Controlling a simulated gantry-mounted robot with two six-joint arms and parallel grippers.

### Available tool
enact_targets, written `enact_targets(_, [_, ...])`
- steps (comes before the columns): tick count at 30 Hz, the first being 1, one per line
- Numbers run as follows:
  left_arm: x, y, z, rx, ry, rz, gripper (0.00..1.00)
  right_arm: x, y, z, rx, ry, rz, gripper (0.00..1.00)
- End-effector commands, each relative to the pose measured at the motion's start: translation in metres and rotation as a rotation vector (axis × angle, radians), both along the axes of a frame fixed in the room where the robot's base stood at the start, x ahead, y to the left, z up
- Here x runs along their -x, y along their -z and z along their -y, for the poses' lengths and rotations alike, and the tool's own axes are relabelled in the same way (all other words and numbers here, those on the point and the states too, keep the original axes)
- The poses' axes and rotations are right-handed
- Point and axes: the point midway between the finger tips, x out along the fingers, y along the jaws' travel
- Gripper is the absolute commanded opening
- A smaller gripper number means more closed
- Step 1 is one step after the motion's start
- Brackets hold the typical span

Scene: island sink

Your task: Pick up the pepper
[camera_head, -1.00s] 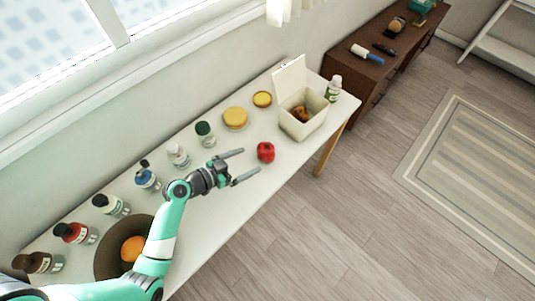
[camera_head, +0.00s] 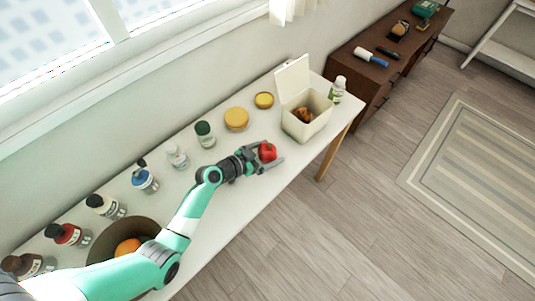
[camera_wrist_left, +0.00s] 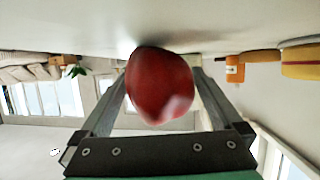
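The red pepper (camera_head: 267,152) sits on the white table, near its front edge. My left gripper (camera_head: 272,152) is open, with its two fingers on either side of the pepper. In the left wrist view the pepper (camera_wrist_left: 160,85) fills the middle between the two fingers (camera_wrist_left: 160,100). The fingers pass close beside it, and I cannot tell whether they touch it. My right gripper is in neither view.
An open cream box (camera_head: 305,119) with brown contents stands just right of the pepper. A yellow round item (camera_head: 236,119) and a green-capped jar (camera_head: 205,134) stand behind my arm. Several bottles and a brown bowl (camera_head: 104,245) with an orange (camera_head: 128,248) are at the left.

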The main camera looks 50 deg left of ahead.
Motion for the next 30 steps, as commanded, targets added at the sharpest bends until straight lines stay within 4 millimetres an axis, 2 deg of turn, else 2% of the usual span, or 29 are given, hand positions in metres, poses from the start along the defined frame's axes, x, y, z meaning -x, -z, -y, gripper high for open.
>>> enact_targets(1, [0.0, 0.0, 0.0, 0.0, 0.0, 0.0, 0.93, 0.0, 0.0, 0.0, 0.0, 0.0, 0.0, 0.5])
enact_targets(2, [0.0, 0.0, 0.0, 0.0, 0.0, 0.0, 0.87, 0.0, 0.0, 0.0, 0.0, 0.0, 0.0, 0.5])
enact_targets(12, [0.0, 0.0, 0.0, 0.0, 0.0, 0.0, 0.26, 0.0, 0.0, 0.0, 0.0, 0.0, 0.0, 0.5])
enact_targets(23, [0.0, -0.008, 0.0, -0.002, 0.001, 0.001, 0.26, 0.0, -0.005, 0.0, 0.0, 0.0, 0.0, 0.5])
enact_targets(29, [0.001, -0.041, 0.0, -0.002, 0.001, 0.002, 0.26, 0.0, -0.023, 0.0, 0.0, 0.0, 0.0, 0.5])
enact_targets(30, [0.009, -0.049, 0.004, -0.001, 0.0, 0.001, 0.26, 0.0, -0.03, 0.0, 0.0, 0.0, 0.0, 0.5])
